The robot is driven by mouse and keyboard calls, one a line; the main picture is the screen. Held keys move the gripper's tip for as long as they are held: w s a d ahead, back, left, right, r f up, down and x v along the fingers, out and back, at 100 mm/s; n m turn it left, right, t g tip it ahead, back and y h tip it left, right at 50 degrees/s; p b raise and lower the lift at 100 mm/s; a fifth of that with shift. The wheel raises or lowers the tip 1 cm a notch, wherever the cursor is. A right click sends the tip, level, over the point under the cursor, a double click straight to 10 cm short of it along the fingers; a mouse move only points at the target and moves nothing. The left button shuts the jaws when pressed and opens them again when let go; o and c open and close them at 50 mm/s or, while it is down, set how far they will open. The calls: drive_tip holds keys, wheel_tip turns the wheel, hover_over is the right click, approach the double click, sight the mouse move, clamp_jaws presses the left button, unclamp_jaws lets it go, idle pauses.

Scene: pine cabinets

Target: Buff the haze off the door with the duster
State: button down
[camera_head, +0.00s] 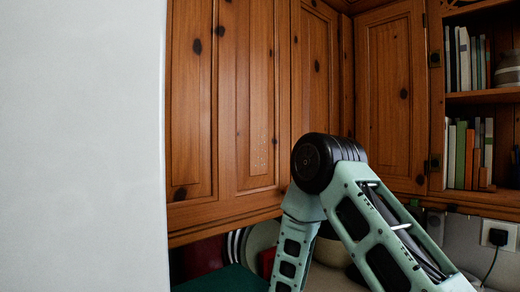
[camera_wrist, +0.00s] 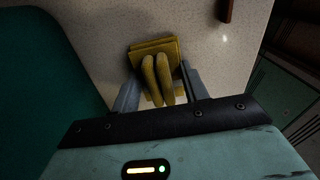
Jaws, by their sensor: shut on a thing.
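The yellow duster (camera_wrist: 154,50) shows in the wrist view as a flat, squarish pad with two rounded yellow lobes on the near side. My gripper (camera_wrist: 158,88) is shut on it, with grey fingers on both sides. The duster is over a pale speckled surface; I cannot tell whether it touches. In the head view, a pine cabinet door (camera_head: 250,90) has faint pale specks (camera_head: 262,138) on its lower panel. My arm bends down in front of the cabinets, and my gripper and the duster are out of that view.
A white panel (camera_head: 80,140) fills the left of the head view. Open shelves with books (camera_head: 467,150) stand at right, above a wall socket (camera_head: 498,236). In the wrist view, a dark green thing (camera_wrist: 45,90) lies left and a brown piece (camera_wrist: 226,10) at the top.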

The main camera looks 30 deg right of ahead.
drive_tip(key=shift+r+p, duration=2.8)
drive_tip(key=shift+r, duration=0.25)
drive_tip(key=shift+f, duration=0.1)
